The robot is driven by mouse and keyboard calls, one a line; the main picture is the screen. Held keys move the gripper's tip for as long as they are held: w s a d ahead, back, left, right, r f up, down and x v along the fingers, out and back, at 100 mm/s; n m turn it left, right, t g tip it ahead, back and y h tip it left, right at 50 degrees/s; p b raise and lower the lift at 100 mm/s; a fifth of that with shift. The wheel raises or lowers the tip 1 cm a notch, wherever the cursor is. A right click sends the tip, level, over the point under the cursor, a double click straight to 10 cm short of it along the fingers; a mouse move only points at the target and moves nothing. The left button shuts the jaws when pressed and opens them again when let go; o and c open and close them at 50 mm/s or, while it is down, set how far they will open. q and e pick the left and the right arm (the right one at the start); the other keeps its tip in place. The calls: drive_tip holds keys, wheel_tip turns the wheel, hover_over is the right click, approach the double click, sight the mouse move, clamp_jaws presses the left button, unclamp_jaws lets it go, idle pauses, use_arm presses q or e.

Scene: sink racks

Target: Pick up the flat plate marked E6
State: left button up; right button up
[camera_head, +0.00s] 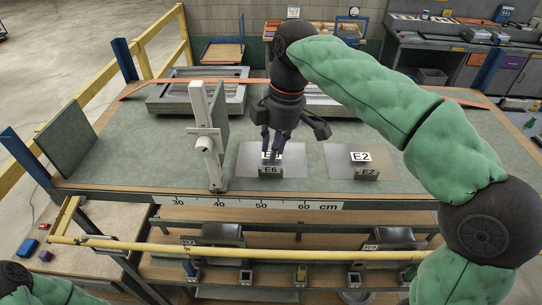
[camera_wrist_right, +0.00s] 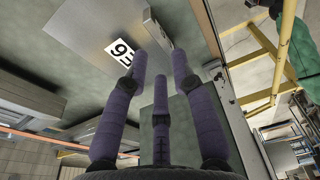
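The flat grey metal plate marked E6 (camera_head: 297,158) lies on the green work table; its marked label is partly hidden by my fingers in the head view. A small upright metal block with an E6 tag (camera_head: 270,170) stands at its front edge. My right gripper (camera_head: 273,153) points down over the plate, its purple fingers apart with nothing between them. In the right wrist view the plate (camera_wrist_right: 95,25), its white label and the block (camera_wrist_right: 158,35) lie beyond the open fingers (camera_wrist_right: 160,62). Contact with the plate cannot be told. My left gripper is out of view.
A second flat plate marked E2 (camera_head: 340,158) lies to the right, with a tagged block (camera_head: 364,173). A white upright post (camera_head: 203,130) with a green panel stands left of E6. A metal frame (camera_head: 175,97) lies behind. A centimetre ruler (camera_head: 240,204) runs along the front edge.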

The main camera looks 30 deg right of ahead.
drive_tip(key=f, duration=0.4)
drive_tip(key=shift+w+a+f+p, duration=0.2)
drive_tip(key=shift+f+p, duration=0.15)
drive_tip(key=shift+f, duration=0.05)
drive_tip(key=shift+c, duration=0.4)
clamp_jaws()
drive_tip(key=shift+r, duration=0.15)
